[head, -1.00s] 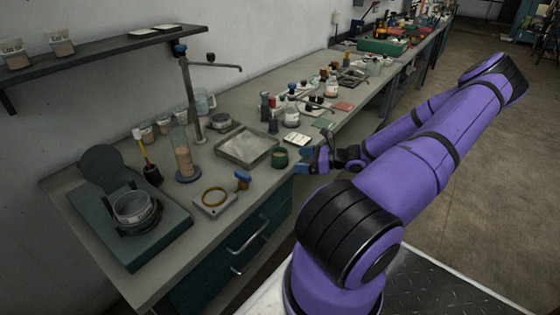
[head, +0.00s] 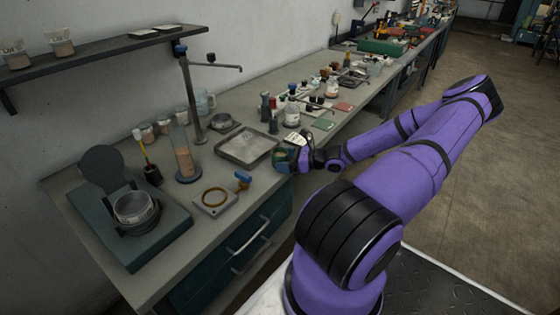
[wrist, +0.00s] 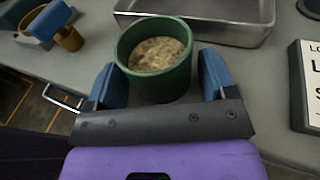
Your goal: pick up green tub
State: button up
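The green tub (wrist: 153,84) is round, open at the top and holds a tan grainy material. It stands upright on the bench in the wrist view, just ahead of my gripper (wrist: 160,80). The blue fingers are spread to either side of the tub's near part, with a small gap visible at each side. In the head view my gripper (head: 288,158) is at the bench's front edge, and the tub is mostly hidden behind it.
A metal tray (head: 247,147) lies just behind the tub. A white sign card (wrist: 308,85) stands to the right. A square plate with a brass ring (head: 214,198) and a blue-knobbed piece (head: 243,180) are to the left. The aisle floor (head: 480,170) is clear.

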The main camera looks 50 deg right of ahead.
aim_at(273, 153)
jog(key=c, duration=0.7)
jog(key=shift+o, duration=0.2)
jog(key=shift+r, duration=0.1)
jog(key=shift+r, duration=1.5)
jog(key=shift+s+r, duration=0.2)
jog(key=shift+s, duration=0.05)
jog(key=s+a, duration=0.3)
jog(key=s, duration=0.4)
jog(key=s+a+r, duration=0.1)
jog(key=s+a, duration=0.2)
jog(key=s, duration=0.3)
jog(key=shift+s+a+r, duration=0.2)
jog(key=shift+s+a, duration=0.15)
jog(key=shift+s, duration=0.05)
